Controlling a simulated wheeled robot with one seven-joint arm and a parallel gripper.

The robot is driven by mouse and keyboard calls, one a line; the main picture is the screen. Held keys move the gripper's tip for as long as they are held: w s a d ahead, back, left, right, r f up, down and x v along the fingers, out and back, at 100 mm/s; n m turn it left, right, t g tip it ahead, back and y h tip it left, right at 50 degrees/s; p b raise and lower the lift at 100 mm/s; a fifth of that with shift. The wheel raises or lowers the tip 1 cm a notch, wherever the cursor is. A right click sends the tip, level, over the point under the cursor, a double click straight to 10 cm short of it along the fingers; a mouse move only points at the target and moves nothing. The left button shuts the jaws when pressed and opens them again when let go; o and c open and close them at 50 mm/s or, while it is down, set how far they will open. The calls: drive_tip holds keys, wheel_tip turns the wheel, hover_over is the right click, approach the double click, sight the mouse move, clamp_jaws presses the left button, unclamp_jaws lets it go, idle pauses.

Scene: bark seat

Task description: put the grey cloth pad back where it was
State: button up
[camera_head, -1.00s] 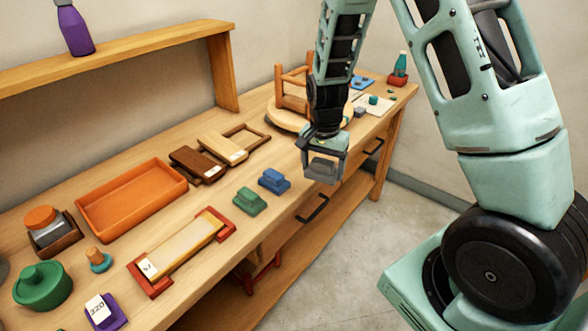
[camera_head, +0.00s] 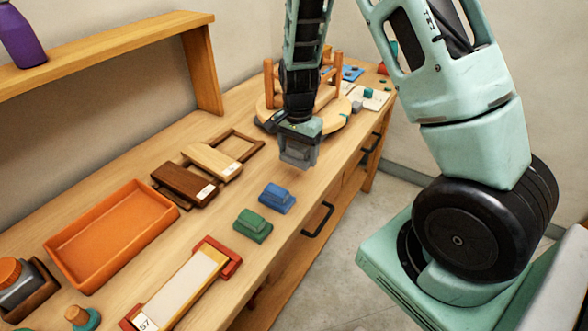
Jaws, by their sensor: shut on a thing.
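My gripper (camera_head: 298,158) points down above the front part of the bench, just beyond the blue pad. It is shut on the grey cloth pad (camera_head: 297,152), which shows as a grey block between the fingers, partly hidden by them. The pad looks held above the bench top, apart from it. A blue pad (camera_head: 276,197) and a green pad (camera_head: 252,225) of stepped block shape lie in a row near the front edge, nearer to me. The bench top just beyond the blue pad looks bare.
A round wooden board with an upturned stool (camera_head: 268,83) stands behind my gripper. An orange tray (camera_head: 112,235), a dark brown block (camera_head: 183,183), a light wood block (camera_head: 212,160) and an empty frame (camera_head: 247,140) lie at left. A red-ended holder (camera_head: 228,262) lies in front.

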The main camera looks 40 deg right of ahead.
sight(298, 179)
drive_tip(key=shift+f+p, duration=0.4)
drive_tip(key=shift+f, duration=3)
drive_tip(key=shift+f, duration=0.15)
drive_tip(key=o, duration=1)
drive_tip(key=shift+c, duration=0.2)
